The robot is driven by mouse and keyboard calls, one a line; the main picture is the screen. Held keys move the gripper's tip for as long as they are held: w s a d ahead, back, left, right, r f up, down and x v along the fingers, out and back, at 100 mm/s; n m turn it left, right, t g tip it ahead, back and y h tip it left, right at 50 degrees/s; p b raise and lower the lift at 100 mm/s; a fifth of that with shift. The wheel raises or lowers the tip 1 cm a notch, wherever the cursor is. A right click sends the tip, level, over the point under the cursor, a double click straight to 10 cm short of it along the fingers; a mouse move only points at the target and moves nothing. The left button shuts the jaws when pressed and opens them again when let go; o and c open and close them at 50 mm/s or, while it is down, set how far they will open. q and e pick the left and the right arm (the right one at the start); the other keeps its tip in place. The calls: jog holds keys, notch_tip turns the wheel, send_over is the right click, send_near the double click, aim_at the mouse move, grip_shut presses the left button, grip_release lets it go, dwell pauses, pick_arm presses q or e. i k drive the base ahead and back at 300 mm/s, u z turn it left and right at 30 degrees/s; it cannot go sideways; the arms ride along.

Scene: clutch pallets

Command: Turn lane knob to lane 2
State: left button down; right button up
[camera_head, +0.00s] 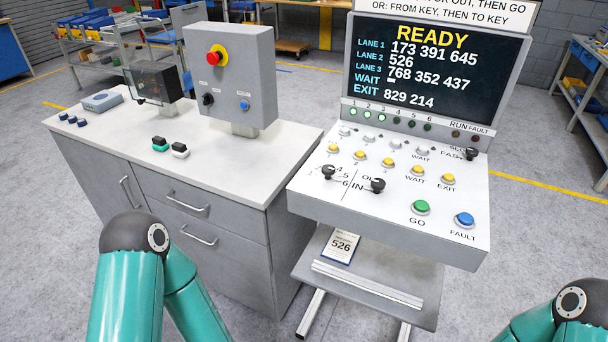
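The sloped control panel (300,198) stands at the right of the white-topped cabinet. A black knob (328,172), beside printed numbers of which 4, 5 and 6 can be read, sits at its left. It looks like the lane knob; which number it points at is too small to tell. A second black knob (378,185), marked IN and a partly hidden OUT, sits to its right. A third black knob (471,154), by SLOW and FAST, is at the far right. Neither gripper is in view; only my teal arm links show at the bottom left and bottom right.
The screen (435,75) reads READY, with numbers for lanes 1 to 3. Yellow buttons (389,162), a green GO button (421,207) and a blue FAULT button (465,220) surround the knobs. A grey box with a red emergency button (216,58) stands on the cabinet.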

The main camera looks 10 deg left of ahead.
aim_at(328, 170)
jog(key=u, duration=0.85)
jog(key=k, duration=0.9)
jog(key=u, duration=1)
jog(key=i, duration=1.1)
jog(key=z, duration=1)
jog(key=i, duration=0.35)
jog(key=z, duration=0.2)
jog(key=k, duration=0.5)
jog(key=z, duration=0.2)
jog(key=i, duration=0.5)
jog(key=u, duration=0.15)
